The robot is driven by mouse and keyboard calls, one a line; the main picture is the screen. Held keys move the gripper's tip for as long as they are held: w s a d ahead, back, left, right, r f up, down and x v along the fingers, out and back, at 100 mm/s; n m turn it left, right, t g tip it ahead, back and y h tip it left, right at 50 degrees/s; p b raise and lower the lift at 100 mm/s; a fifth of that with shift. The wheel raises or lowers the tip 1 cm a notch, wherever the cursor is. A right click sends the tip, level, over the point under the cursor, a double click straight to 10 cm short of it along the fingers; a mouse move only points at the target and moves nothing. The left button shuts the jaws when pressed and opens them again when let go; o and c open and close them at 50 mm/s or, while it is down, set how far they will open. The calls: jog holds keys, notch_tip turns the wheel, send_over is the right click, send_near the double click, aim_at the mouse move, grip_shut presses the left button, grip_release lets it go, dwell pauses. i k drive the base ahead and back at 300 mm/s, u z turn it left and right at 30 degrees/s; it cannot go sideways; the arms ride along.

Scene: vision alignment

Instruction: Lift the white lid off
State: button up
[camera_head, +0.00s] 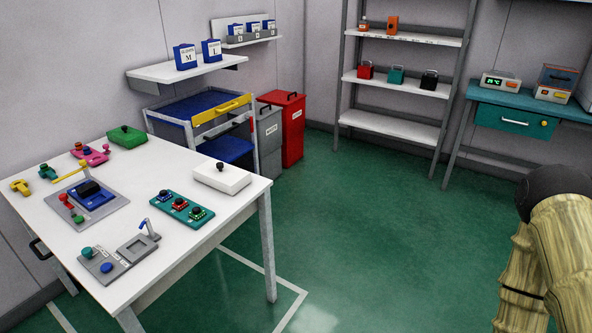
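The white lid (223,178) is a flat, rectangular white piece with a black knob on top. It lies at the right back edge of the white table (205,257). What is under it is hidden. Part of my own arm shows at the right edge, far from the lid, with open floor between them. My gripper's fingers are not in view.
A green block with a knob (126,137), a teal panel with several knobs (183,207), a grey panel with a blue box (89,194) and a grey fixture (118,259) share the table. A blue cart (221,148) and red bin (290,128) stand behind. The green floor (350,220) is clear.

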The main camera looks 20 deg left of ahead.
aim_at(226, 178)
jog(key=z, duration=0.35)
jog(key=i, duration=1.9)
jog(key=u, duration=2.85)
